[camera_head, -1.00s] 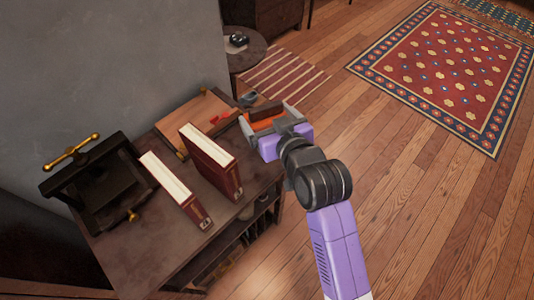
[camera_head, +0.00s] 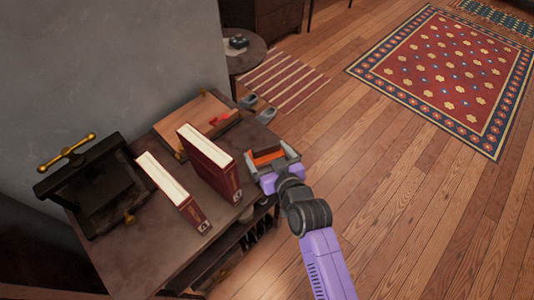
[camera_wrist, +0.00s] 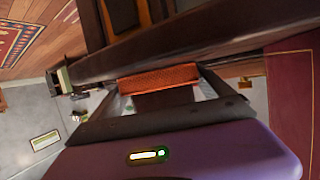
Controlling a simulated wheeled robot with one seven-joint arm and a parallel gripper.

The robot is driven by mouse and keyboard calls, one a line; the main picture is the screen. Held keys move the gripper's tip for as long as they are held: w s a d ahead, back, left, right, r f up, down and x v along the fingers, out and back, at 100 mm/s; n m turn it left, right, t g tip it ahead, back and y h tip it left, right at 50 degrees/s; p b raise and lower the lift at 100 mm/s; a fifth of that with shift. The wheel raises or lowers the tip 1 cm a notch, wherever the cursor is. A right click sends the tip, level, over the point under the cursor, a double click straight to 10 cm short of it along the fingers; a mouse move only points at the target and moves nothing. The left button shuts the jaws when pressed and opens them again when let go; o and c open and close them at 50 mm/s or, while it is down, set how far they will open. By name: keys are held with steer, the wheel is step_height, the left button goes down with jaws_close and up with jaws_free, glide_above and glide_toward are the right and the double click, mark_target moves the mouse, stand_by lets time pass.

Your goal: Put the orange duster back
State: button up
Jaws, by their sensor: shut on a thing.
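The orange duster (camera_head: 266,158), an orange strip with a brown block, is held between the fingers of my gripper (camera_head: 270,160), at the right edge of the dark table (camera_head: 155,250). My gripper is shut on it. In the wrist view the orange strip (camera_wrist: 158,78) lies across the gap between my fingers, with a dark brown part below it. A dark beam, which seems to be the table's edge, runs just beyond it. I cannot tell whether the duster touches the table.
Two thick red books (camera_head: 208,163) (camera_head: 172,190) stand on the table, left of my gripper. A dark press with brass handles (camera_head: 95,180) is farther left. A wooden board (camera_head: 195,120) with a red item lies behind. Shelves below the tabletop hold items.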

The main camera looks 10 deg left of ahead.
steer(key=shift+f, duration=0.15)
steer(key=o, duration=1)
steer(key=shift+o, duration=0.2)
steer(key=shift+r, duration=0.25)
steer(key=v, duration=1.2)
steer(key=shift+f, duration=0.1)
